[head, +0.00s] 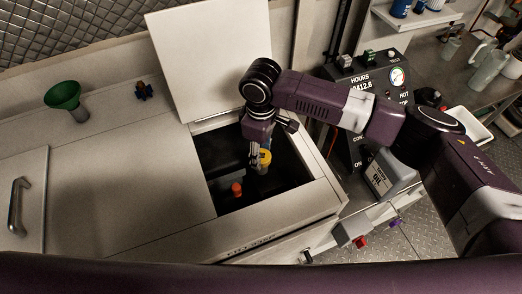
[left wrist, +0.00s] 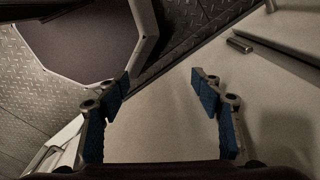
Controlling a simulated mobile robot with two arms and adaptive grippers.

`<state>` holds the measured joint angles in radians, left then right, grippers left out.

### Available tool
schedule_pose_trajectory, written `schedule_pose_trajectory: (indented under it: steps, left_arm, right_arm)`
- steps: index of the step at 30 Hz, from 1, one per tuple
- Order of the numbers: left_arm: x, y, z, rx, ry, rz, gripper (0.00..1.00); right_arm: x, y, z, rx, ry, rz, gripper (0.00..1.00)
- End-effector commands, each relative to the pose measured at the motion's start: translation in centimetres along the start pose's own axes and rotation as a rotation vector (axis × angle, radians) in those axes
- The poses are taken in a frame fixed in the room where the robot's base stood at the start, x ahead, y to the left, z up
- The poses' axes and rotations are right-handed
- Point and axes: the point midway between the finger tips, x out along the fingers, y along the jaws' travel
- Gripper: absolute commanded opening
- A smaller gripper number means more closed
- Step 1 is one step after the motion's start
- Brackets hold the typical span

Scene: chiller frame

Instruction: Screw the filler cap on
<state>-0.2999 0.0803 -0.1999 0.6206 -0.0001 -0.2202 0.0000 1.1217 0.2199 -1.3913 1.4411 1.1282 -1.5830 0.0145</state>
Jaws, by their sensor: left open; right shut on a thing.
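That gripper points down into the open hatch (head: 211,184) of the cabinet and is shut on the cap. The filler neck beneath is hidden by the gripper and the dark inside, so I cannot tell whether the cap touches it. My left gripper (left wrist: 164,88) shows in the left wrist view, with blue-padded fingers wide apart and nothing between them. It is over a pale panel, away from the hatch.
An orange-red piece (head: 237,189) stands inside the hatch. The raised lid (head: 205,55) is behind it. A green funnel (head: 64,96) and a small dark blue part (head: 143,90) are on the cabinet top. A gauge panel (head: 367,85) stands right.

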Motion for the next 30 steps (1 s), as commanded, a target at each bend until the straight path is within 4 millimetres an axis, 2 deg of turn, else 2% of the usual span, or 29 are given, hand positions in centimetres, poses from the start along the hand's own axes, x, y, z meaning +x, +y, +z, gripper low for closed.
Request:
schedule_pose_trajectory:
  steps: [2,3,8,16,20,23,30]
  left_arm:
    - [0.1,0.0,0.0,0.000,0.000,0.000,0.60]
    - [0.1,0.0,0.0,0.000,0.000,0.000,0.60]
    - [0.1,0.0,0.0,0.000,0.000,0.000,0.60]
    - [0.1,-0.1,0.2,0.000,-0.002,-0.001,0.60]
    - [0.1,-0.1,0.2,0.000,-0.002,-0.001,0.60]
    - [0.1,-0.1,0.1,0.000,-0.002,-0.001,0.60]
    - [0.1,0.0,0.1,0.000,-0.001,0.000,0.60]
  right_arm:
    - [0.2,0.0,0.0,0.000,0.000,0.000,0.22]
    - [0.2,0.0,0.0,0.000,0.000,0.000,0.42]
    - [0.1,0.0,0.0,0.000,0.000,0.000,0.60]
    - [0.1,0.0,0.0,0.000,0.000,0.000,0.61]
    - [-0.7,0.1,-0.1,0.000,0.002,0.001,0.61]
    - [-2.2,0.1,-0.1,-0.001,0.004,0.002,0.61]
    - [-7.4,0.1,-0.1,-0.001,0.003,0.002,0.61]
